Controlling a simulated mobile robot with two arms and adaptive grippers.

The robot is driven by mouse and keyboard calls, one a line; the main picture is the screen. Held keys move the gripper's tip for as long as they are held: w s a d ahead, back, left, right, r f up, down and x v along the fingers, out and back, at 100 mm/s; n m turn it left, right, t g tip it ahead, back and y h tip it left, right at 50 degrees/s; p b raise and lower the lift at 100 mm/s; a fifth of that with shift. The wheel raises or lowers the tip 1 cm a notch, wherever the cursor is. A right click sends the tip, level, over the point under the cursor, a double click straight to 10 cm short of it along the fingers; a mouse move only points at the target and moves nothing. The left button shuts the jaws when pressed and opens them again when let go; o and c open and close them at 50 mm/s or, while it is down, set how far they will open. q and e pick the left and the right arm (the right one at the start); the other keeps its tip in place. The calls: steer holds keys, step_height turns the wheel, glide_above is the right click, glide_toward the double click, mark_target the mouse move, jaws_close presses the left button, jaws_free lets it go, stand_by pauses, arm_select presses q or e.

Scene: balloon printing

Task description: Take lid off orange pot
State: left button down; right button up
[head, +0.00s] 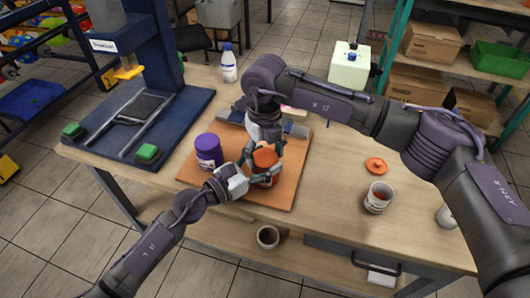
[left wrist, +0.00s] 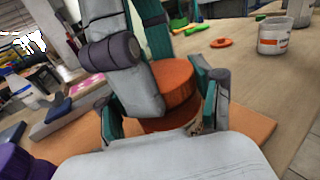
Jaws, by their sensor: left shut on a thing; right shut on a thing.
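The orange pot (head: 265,177) stands on the brown board, between both grippers; its orange lid (head: 265,158) is at the top. My left gripper (head: 262,177) comes in low from the left, its fingers shut around the pot's body. My right gripper (head: 264,150) reaches down from above and is shut on the lid. In the left wrist view the lid (left wrist: 178,82) shows between the fingers, with a darker orange band below it. The fingers hide much of the pot, and I cannot tell whether the lid is apart from it.
A purple pot (head: 209,152) stands on the brown board (head: 195,177), left of the grippers. A loose orange lid (head: 376,164) and an open white pot (head: 378,199) are on the right of the table. The blue printing press (head: 130,120) is at the left.

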steer(key=shift+o, duration=0.2)
steer(key=n, duration=0.4)
stand_by(0.9)
steer(key=o, duration=1.3)
steer(key=shift+c, duration=0.2)
